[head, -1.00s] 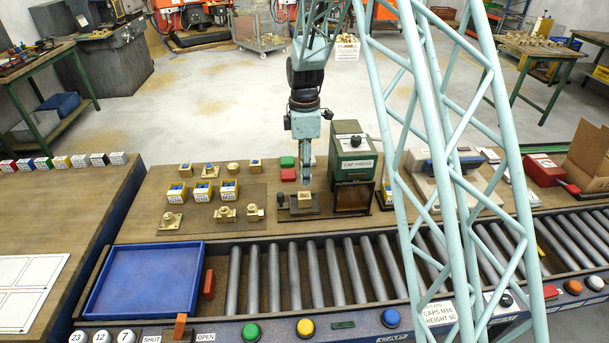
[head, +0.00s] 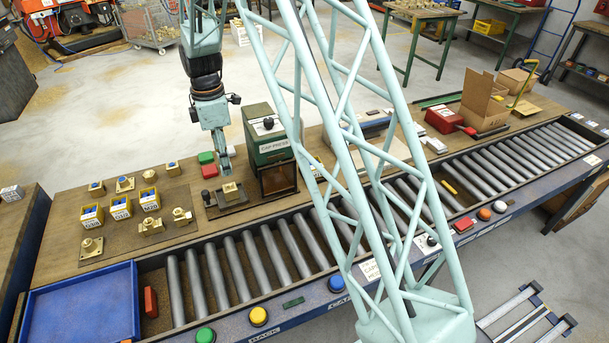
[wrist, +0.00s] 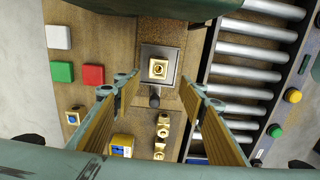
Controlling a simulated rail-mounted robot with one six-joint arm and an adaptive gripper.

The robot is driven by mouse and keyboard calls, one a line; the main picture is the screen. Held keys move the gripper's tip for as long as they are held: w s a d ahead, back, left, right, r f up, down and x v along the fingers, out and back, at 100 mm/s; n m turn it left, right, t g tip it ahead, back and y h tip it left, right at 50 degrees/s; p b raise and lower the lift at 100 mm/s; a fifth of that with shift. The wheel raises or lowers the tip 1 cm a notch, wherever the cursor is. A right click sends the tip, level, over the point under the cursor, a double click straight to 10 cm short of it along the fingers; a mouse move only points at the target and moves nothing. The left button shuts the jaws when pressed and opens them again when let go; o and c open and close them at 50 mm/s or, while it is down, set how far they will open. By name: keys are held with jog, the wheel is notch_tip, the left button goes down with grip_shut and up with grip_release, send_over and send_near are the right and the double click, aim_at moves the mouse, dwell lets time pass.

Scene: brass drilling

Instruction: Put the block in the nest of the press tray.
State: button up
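The brass block (head: 230,191) sits on the dark press tray (head: 212,210) in front of the green cap press (head: 267,130). In the wrist view the block (wrist: 158,69) appears square with a round hole, near the middle of the tray plate (wrist: 146,80). It looks upright and level; whether it is fully down in the nest I cannot tell.
Brass fittings and yellow boxes (head: 121,207) stand left of the tray. Red and green pads (head: 206,158) lie behind it. A roller conveyor (head: 240,265) with a blue tray (head: 80,308) runs in front. A black knob (wrist: 154,97) stands at the tray's end.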

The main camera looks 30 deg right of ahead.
jog(key=s+r+m+t, duration=0.2)
jog(key=s+r+m, duration=0.6)
jog(key=s+r, duration=1.8)
jog(key=s+r+m+t, duration=0.1)
jog(key=s+m, duration=0.3)
jog(key=s, duration=0.8)
jog(key=s+r+m, duration=0.4)
jog(key=s, duration=0.9)
jog(key=shift+r+t, duration=0.3)
jog(key=shift+t, duration=0.1)
jog(key=shift+s, duration=0.1)
